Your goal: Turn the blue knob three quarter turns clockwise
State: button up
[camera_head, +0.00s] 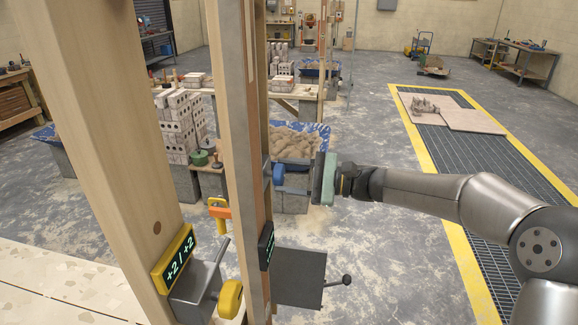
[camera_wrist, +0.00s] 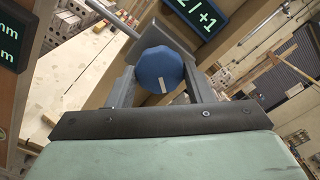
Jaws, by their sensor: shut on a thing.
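The blue knob (camera_head: 278,173) sits on the side of a wooden post, facing right in the head view. In the wrist view the blue knob (camera_wrist: 158,66) shows its faceted round face with a short white mark at its lower middle. My gripper (camera_head: 291,188) reaches in from the right, its green body just right of the knob. In the wrist view the two grey fingers of my gripper (camera_wrist: 160,84) stand on either side of the knob, shut on it. A black display (camera_wrist: 198,14) above the knob reads "2 / +1", its left part cut off.
A yellow-framed display (camera_head: 174,260) reads "+2 / +2" on the near post (camera_head: 100,130). A yellow knob (camera_head: 230,298) and an orange handle (camera_head: 219,208) are nearby. A dark plate (camera_head: 300,278) with a lever juts out below my gripper.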

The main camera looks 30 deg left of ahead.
jog(key=m+p, duration=0.3)
jog(key=shift+r+m, duration=0.25)
jog(key=shift+m, duration=0.15)
jog(key=m+p, duration=0.3)
jog(key=shift+f+m, duration=0.1)
jog(key=shift+m, duration=0.2)
jog(key=m+p, duration=0.1)
jog(key=m, duration=0.1)
jog(key=shift+f+m, duration=0.15)
jog(key=shift+m, duration=0.15)
jog(key=m, duration=0.3)
jog(key=shift+m, duration=0.4)
jog(key=m, duration=0.7)
jog(key=shift+s, duration=0.1)
jog(key=m, duration=0.3)
jog(key=shift+m, duration=2.2)
